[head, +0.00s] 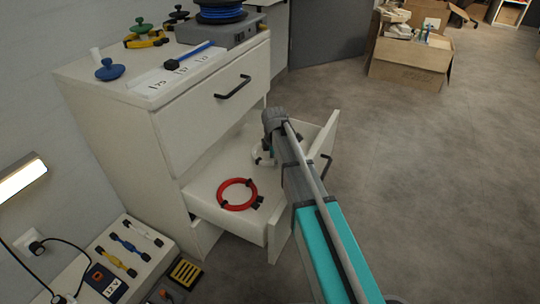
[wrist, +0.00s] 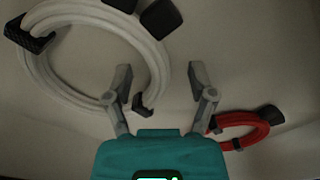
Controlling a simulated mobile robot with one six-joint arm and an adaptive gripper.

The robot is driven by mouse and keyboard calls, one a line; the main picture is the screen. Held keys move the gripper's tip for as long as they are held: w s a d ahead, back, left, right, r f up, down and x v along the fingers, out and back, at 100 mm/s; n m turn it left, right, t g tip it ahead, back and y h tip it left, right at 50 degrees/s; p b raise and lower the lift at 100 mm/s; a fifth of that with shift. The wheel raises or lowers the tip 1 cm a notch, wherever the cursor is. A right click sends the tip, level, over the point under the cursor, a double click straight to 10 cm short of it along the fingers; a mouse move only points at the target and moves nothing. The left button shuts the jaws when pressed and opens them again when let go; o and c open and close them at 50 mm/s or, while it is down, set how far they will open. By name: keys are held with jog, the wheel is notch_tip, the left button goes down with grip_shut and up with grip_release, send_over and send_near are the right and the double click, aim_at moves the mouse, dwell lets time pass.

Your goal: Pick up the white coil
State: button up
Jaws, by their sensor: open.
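The white coil (wrist: 45,78) lies in the open drawer (head: 212,197) and fills the upper left of the wrist view, with black clips and black ends on it. In the head view only a part of the white coil (head: 262,158) shows beside my arm. My gripper (wrist: 160,78) is open and empty. Its left finger overlaps the lower right side of the coil's ring, close to a black clip. Its right finger is outside the ring. I cannot tell whether the left finger touches the coil. In the head view my arm hides the fingertips.
A red coil (head: 237,181) lies in the same drawer, nearer the camera; in the wrist view the red coil (wrist: 262,130) is right of my gripper. Cartons (head: 408,62) stand at the back; the floor right is clear.

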dwell(0.4)
grip_shut()
